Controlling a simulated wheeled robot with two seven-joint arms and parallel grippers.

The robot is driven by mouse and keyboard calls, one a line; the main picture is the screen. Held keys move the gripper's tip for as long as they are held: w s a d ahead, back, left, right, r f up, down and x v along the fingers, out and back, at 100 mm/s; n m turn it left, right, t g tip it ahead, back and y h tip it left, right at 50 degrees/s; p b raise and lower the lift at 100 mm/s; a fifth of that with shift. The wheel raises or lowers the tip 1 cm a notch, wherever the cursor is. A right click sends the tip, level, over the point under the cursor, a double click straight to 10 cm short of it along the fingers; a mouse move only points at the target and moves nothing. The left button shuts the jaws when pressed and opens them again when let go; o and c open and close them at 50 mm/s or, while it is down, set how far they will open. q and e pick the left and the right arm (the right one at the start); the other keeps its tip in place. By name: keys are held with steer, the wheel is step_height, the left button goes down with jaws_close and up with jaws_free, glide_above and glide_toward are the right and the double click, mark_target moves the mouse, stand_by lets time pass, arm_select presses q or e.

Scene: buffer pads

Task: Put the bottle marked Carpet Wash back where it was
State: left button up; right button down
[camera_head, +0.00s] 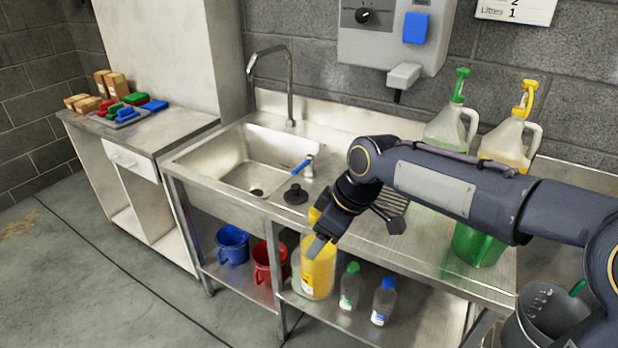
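A yellow bottle (318,275) hangs upright in front of the metal sink bench, its top overlapping the counter's front edge and its base in front of the lower shelf (410,335). A pale label shows low on it, but I cannot read the words. My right gripper (318,238) reaches in from the right and is shut on the upper part of this bottle, hiding its neck. My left gripper is not in view.
On the shelf stand a blue bucket (232,244), a red bucket (268,264), a clear green-capped bottle (349,288) and a blue-capped one (384,303). Two large jugs (449,128) (508,142) stand on the counter. A grey bucket (545,318) is at lower right.

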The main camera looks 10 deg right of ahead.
steer(key=shift+f, duration=0.35)
steer(key=w+d+f+m+t+h, duration=0.1)
steer(key=d+f+m+h, duration=0.1)
steer(key=d+f+m, duration=0.5)
steer(key=w+d+f+m+t+h, duration=0.1)
steer(key=d+f+m+h, duration=0.2)
steer(key=f, duration=0.7)
steer(key=s+f+m+y, duration=0.1)
steer(key=s+f, duration=0.2)
steer(key=f, duration=0.2)
steer(key=shift+s+d+f, duration=0.3)
steer(key=shift+s+d, duration=0.05)
